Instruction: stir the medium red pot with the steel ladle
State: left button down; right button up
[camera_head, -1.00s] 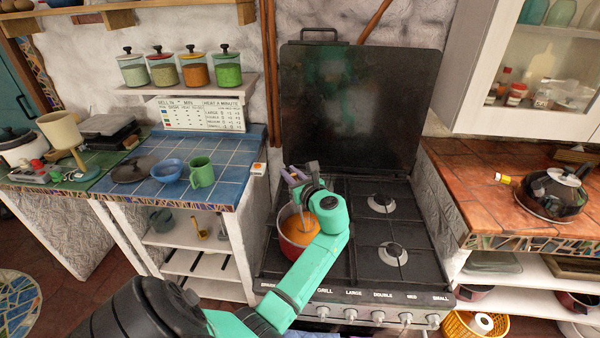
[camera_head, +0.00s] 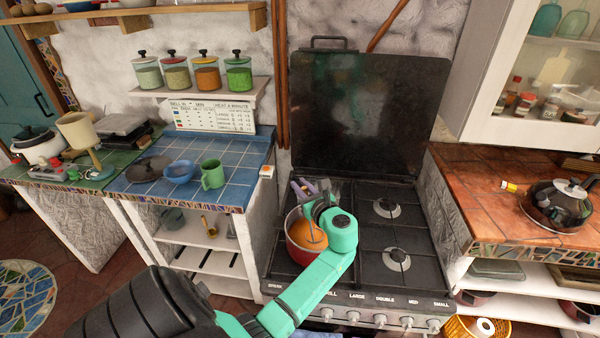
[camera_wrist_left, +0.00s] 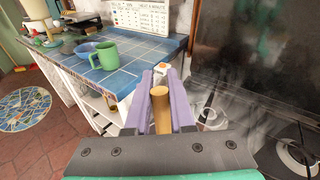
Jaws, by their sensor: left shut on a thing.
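The red pot (camera_head: 300,254) stands on the front left part of the stove and holds orange soup (camera_head: 305,237). My left gripper (camera_head: 304,187) is above the pot's far side. In the left wrist view its purple fingers (camera_wrist_left: 161,104) are shut on the tan handle of the ladle (camera_wrist_left: 161,112). The ladle's thin steel shaft (camera_head: 309,229) runs down into the soup. Its bowl is hidden in the soup. My left wrist covers the right part of the pot. My right gripper is not in view.
The black stove (camera_head: 430,262) has bare burners to the right of the pot, and its raised lid (camera_head: 365,115) stands behind. A blue-tiled counter (camera_head: 235,168) at the left holds a green mug (camera_head: 212,175) and a blue bowl (camera_head: 179,172).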

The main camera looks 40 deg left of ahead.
pick_arm(q)
jog(key=shift+r, duration=0.25)
notch_tip(320, 180, up, 14)
jog(key=a+p, duration=0.2)
jog(key=p, duration=0.1)
jog(key=shift+s, duration=0.15)
dwell(0.5)
